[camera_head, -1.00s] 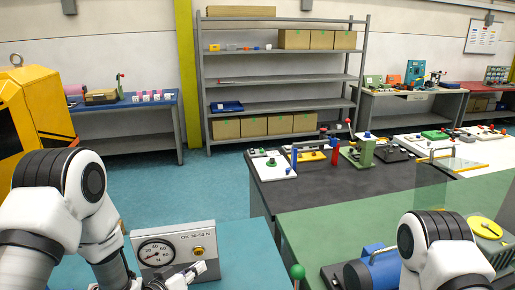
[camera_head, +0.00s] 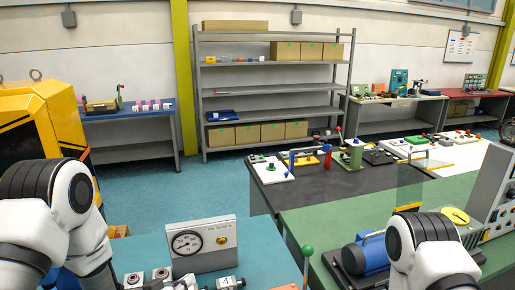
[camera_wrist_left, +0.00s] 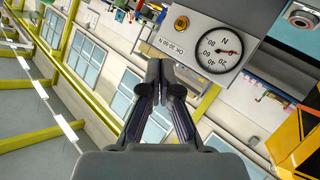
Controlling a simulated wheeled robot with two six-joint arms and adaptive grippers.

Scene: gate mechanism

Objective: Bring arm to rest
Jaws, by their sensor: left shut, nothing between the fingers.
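My left gripper (camera_head: 228,284) is low in the head view, in front of a grey gauge box (camera_head: 201,245) on the teal bench. In the left wrist view, its two dark fingers (camera_wrist_left: 158,70) are closed together with nothing between them. The gauge box (camera_wrist_left: 205,35) shows behind the fingertips, with a round dial, a red needle and an orange button. Whether the fingers touch the box cannot be told. My right arm (camera_head: 430,250) is at the lower right; its gripper is out of view.
A green-knobbed lever (camera_head: 307,252) stands right of the gauge box. A blue motor-like device (camera_head: 368,254) sits on the green bench beside my right arm. A dark table (camera_head: 275,195) with several mechanisms lies beyond. Teal floor (camera_head: 160,205) is clear at the back left.

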